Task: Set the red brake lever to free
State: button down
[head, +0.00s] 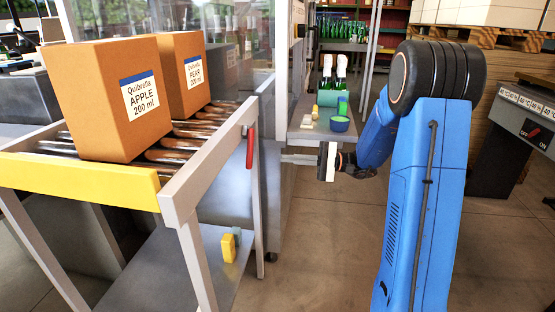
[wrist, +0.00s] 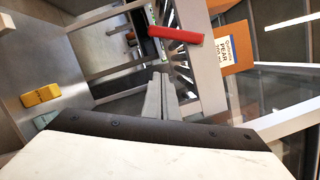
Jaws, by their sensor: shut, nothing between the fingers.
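The red brake lever (head: 250,147) hangs nearly upright on the outer right side of the roller conveyor's grey frame (head: 215,160). In the wrist view the red lever (wrist: 175,34) lies almost across the picture, above the fingertips, with its right end near the grey frame. My gripper (head: 284,158) is to the right of the lever in the head view, its fingers pointing left. In the wrist view my gripper (wrist: 160,78) has its two fingers together and empty. A gap shows between the fingertips and the lever. No marking for the lever's positions can be read.
Two orange cartons, APPLE (head: 112,100) and PEAR (head: 184,70), stand on the conveyor rollers. A yellow block (head: 229,248) sits on the lower shelf. Floor right of the conveyor is clear.

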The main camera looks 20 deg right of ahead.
aim_at(248, 148)
jog(key=s+a+r, duration=0.1)
jog(key=a+r, duration=0.1)
jog(key=a, duration=0.8)
jog(key=shift+a+r, duration=0.2)
jog(key=shift+r, duration=0.15)
jog(key=shift+s+a, duration=0.1)
jog(key=shift+a, duration=0.05)
